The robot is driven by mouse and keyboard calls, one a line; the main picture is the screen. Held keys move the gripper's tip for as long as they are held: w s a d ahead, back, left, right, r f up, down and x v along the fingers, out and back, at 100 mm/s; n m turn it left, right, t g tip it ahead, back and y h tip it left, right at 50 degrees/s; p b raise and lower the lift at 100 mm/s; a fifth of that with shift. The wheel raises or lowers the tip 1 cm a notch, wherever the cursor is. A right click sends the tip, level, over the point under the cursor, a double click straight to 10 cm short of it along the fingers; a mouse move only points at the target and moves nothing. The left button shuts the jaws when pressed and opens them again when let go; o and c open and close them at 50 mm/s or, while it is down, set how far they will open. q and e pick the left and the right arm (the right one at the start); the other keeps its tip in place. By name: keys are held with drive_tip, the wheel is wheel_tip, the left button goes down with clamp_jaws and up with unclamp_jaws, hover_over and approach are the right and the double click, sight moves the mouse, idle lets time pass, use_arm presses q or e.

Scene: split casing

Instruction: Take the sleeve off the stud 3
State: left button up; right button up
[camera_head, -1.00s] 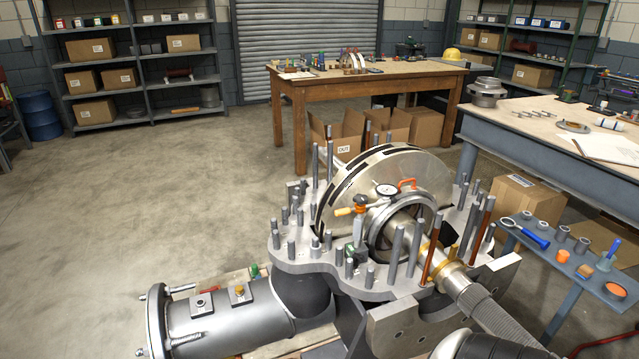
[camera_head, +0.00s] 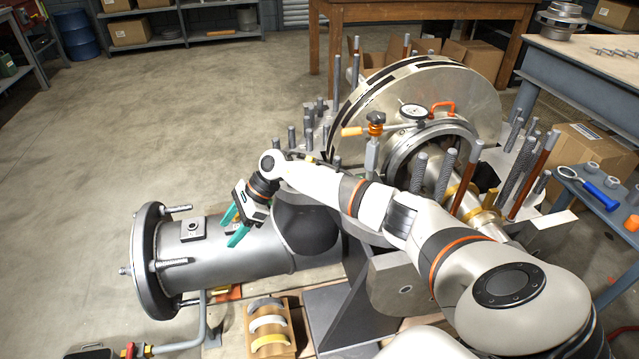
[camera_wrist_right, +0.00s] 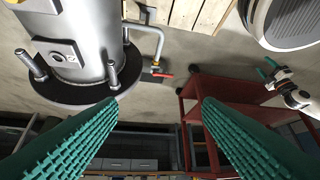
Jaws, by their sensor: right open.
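My right gripper (camera_head: 232,228) is open and empty, with its teal fingers over the grey horizontal pipe in the head view. In the right wrist view nothing lies between its fingers (camera_wrist_right: 160,110). The pipe's round end flange (camera_head: 146,262) carries several threaded studs (camera_head: 175,262); two studs (camera_wrist_right: 112,76) show in the wrist view, left of the gripper. Upright studs (camera_head: 337,88) ring the casing. Brown sleeve-like rods (camera_head: 534,172) stand at its right. I cannot tell which stud is number 3 or where its sleeve is. My left gripper (camera_wrist_right: 272,72) shows small in the wrist view.
The large wheel (camera_head: 455,90) and a dial gauge (camera_head: 411,112) stand on the casing. A wooden tray (camera_head: 286,342) with curved pieces lies below the pipe. A blue side table (camera_head: 590,210) stands at right. A red cart (camera_wrist_right: 190,95) shows in the wrist view. Floor at left is clear.

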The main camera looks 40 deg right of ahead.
drive_tip(key=s+d+r+n+h+b, duration=0.15)
drive_tip(key=d+r+n+h, duration=0.35)
drive_tip(key=d, duration=0.6)
drive_tip(key=s+d+r+n+h+b, duration=0.1)
drive_tip(key=d+r+n+h+b, duration=0.2)
drive_tip(key=d+r+h, duration=0.6)
drive_tip(key=shift+g+y, duration=0.4)
drive_tip(key=shift+y, duration=0.5)
drive_tip(key=x, duration=0.2)
drive_tip(key=d+x, duration=0.1)
drive_tip(key=x, duration=0.4)
drive_tip(key=shift+s+d+r+b, duration=0.2)
drive_tip(key=shift+d+b, duration=0.1)
drive_tip(key=x, duration=0.3)
drive_tip(key=b+x, duration=0.1)
drive_tip(key=shift+s+d+f, duration=0.25)
drive_tip(key=shift+s+f, duration=0.05)
drive_tip(key=shift+f, duration=0.05)
drive_tip(key=shift+w+d+f, duration=0.1)
drive_tip(key=shift+d+f, duration=0.15)
drive_tip(key=shift+f, duration=0.2)
drive_tip(key=c, duration=1.1)
use_arm(q)
drive_tip(key=w+r, duration=0.6)
drive_tip(key=r, duration=0.2)
drive_tip(key=shift+d+t, duration=0.4)
drive_tip(key=shift+d, duration=0.05)
use_arm(e)
drive_tip(key=shift+c, duration=0.3)
